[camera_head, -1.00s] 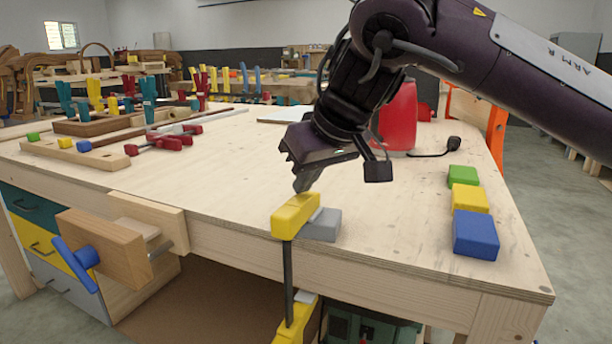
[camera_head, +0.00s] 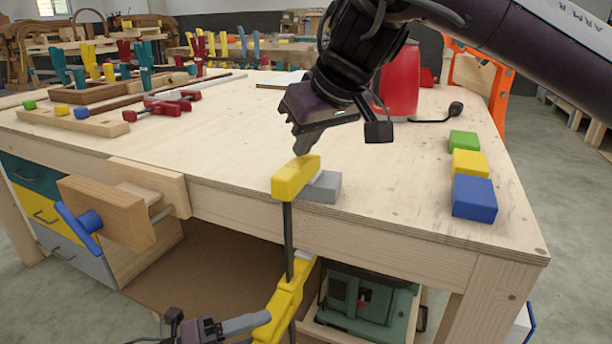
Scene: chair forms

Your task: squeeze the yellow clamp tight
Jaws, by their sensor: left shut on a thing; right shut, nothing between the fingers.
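The yellow clamp stands upright at the workbench's front edge. Its upper jaw (camera_head: 296,178) lies over the tabletop, beside a grey block (camera_head: 322,187). A dark bar (camera_head: 288,240) runs down past the edge to the yellow lower part (camera_head: 286,298) below the tabletop. My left gripper (camera_head: 248,323) is at the bottom of the view, shut on the clamp's lower part; the exact grip is partly cut off by the frame. My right gripper (camera_head: 302,140) is shut and empty, pointing down just above the upper jaw; whether its tips touch the jaw I cannot tell.
Green, yellow and blue blocks (camera_head: 474,198) stand at the bench's right. A red container (camera_head: 398,88) is behind my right gripper. Red clamps (camera_head: 168,102) lie at the left. A wooden vise (camera_head: 108,210) juts from the front. A green machine (camera_head: 368,298) sits below.

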